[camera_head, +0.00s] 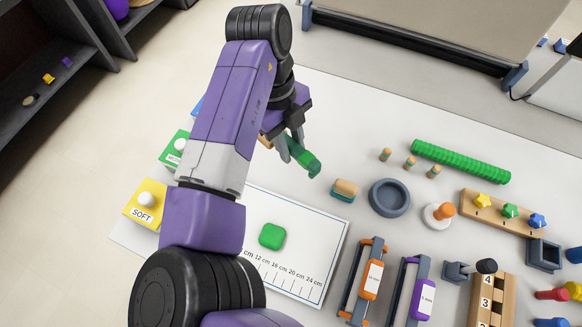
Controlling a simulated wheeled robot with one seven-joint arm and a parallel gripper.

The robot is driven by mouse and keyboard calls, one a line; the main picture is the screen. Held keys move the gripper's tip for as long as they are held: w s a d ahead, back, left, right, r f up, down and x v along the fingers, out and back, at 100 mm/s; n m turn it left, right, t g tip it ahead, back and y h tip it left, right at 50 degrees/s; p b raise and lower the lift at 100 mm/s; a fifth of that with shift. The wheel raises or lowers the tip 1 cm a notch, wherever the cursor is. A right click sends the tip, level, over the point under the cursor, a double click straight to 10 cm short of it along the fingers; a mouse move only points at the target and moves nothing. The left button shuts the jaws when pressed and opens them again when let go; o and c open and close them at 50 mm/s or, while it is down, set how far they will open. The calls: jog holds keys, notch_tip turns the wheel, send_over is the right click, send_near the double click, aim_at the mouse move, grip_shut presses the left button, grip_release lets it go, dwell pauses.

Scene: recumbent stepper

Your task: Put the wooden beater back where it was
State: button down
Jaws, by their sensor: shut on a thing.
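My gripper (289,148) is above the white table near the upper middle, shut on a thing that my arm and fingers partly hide. A tan wooden end (265,142) shows at the left of the fingers, and a green rounded part (313,166) sticks out at their lower right. I cannot tell for sure whether both belong to the wooden beater. A small tan wooden cylinder on a teal base (344,189) stands just below and right of the gripper, apart from it.
A green ribbed cylinder (460,161), several small pegs (410,163), a blue-grey ring dish (389,198) and a wooden board with stars (492,212) lie to the right. A ruler sheet (318,250) with a green block (272,236) is in front. Yellow (147,205) and green boxes stand left.

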aim_at(293, 177)
notch_tip(293, 177, down, 11)
jog(key=shift+r, duration=0.1)
dwell(0.4)
jog(key=c, duration=1.1)
grip_release()
jog(key=b+v, duration=0.1)
jog(key=v, duration=1.1)
jog(key=shift+s, duration=0.1)
